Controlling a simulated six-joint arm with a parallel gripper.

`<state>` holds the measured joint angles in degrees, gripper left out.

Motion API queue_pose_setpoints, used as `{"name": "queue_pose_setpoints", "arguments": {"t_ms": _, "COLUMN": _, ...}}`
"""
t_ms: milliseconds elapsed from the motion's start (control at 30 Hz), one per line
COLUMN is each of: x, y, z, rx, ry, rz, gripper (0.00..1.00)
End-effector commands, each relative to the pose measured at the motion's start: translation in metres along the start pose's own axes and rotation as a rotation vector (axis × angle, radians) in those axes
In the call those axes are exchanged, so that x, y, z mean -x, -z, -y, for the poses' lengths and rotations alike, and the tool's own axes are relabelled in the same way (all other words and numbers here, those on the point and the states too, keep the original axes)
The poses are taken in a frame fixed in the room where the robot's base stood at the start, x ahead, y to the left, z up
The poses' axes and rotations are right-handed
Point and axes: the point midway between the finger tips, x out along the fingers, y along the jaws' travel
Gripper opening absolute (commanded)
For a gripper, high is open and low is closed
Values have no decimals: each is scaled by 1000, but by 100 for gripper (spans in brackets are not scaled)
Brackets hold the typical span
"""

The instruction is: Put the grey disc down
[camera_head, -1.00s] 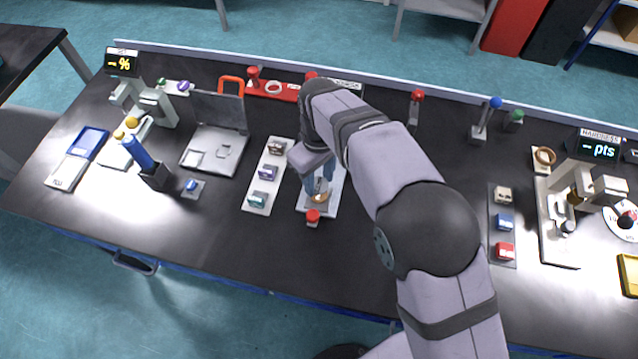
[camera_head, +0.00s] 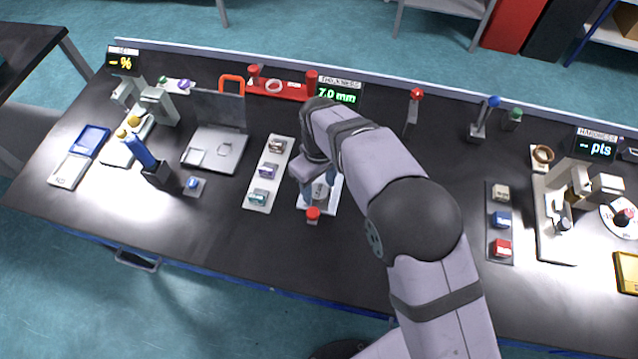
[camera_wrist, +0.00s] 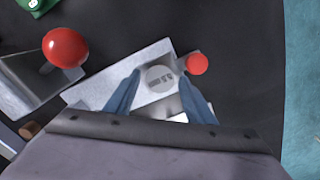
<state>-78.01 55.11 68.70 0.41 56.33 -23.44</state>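The grey disc (camera_wrist: 160,78), with dark markings on its face, lies flat on the pale plate of the thickness gauge (camera_wrist: 112,88) in the wrist view. It also shows small in the head view (camera_head: 319,191). My gripper (camera_wrist: 160,80) has its two blue fingers spread on either side of the disc, with a visible gap to it. In the head view my gripper (camera_head: 318,188) is low over the gauge. The gauge's display (camera_head: 338,96) reads 7.0 mm. A red knob (camera_head: 313,214) sits at the gauge's front end.
A pale rack (camera_head: 261,185) with several small blocks stands just left of the gauge. A red-topped lever (camera_head: 416,96) stands behind on the right. A dark rack of coloured blocks (camera_head: 501,255) lies farther right. The bench front of the gauge is clear.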

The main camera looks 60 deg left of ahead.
Motion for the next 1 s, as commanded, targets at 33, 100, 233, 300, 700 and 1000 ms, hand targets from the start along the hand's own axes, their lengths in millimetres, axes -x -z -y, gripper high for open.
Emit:
{"name": "queue_pose_setpoints", "arguments": {"t_ms": 33, "x": 0, "y": 0, "z": 0, "rx": 0, "ry": 0, "rz": 0, "gripper": 55}}
{"name": "queue_pose_setpoints", "arguments": {"t_ms": 100, "x": 0, "y": 0, "z": 0, "rx": 0, "ry": 0, "rz": 0, "gripper": 55}}
{"name": "queue_pose_setpoints", "arguments": {"t_ms": 233, "x": 0, "y": 0, "z": 0, "rx": 0, "ry": 0, "rz": 0, "gripper": 55}}
{"name": "queue_pose_setpoints", "arguments": {"t_ms": 300, "x": 1, "y": 0, "z": 0, "rx": 0, "ry": 0, "rz": 0, "gripper": 55}}
{"name": "queue_pose_setpoints", "arguments": {"t_ms": 700, "x": 38, "y": 1, "z": -1, "rx": 0, "ry": -2, "rz": -5, "gripper": 55}}
{"name": "queue_pose_setpoints", "arguments": {"t_ms": 1000, "x": 92, "y": 1, "z": -1, "rx": 0, "ry": -2, "rz": -4, "gripper": 55}}
